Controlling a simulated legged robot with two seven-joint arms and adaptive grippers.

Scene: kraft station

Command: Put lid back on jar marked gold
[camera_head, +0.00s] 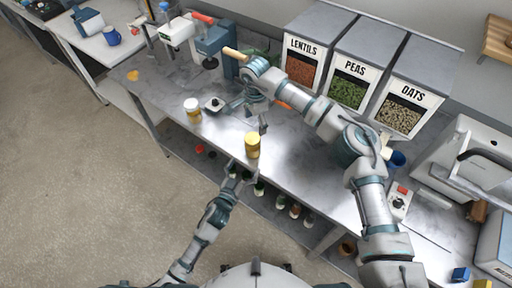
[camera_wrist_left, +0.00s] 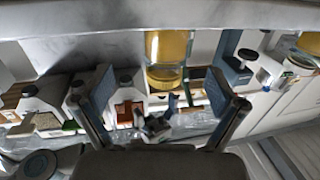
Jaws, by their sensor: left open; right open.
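A jar with gold-yellow contents (camera_head: 252,149) stands upright near the counter's front edge. It also shows at the top of the left wrist view (camera_wrist_left: 167,50), with clear glass at one end. My left gripper (camera_head: 242,172) is open at the counter edge, just in front of this jar. In the left wrist view its two fingers (camera_wrist_left: 168,95) are spread, with the jar between and beyond them. My right gripper (camera_head: 249,112) is open above the counter, behind the jar, and looks empty. A second jar with a white top (camera_head: 191,105) stands to the left. I cannot make out a loose lid or any marking.
A small dark-knobbed square item (camera_head: 214,104) lies beside the white-topped jar. LENTILS (camera_head: 304,47), PEAS (camera_head: 349,68) and OATS (camera_head: 413,93) bins line the back. Several jars (camera_head: 281,202) sit on a lower shelf. The counter's left front (camera_head: 155,105) is clear.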

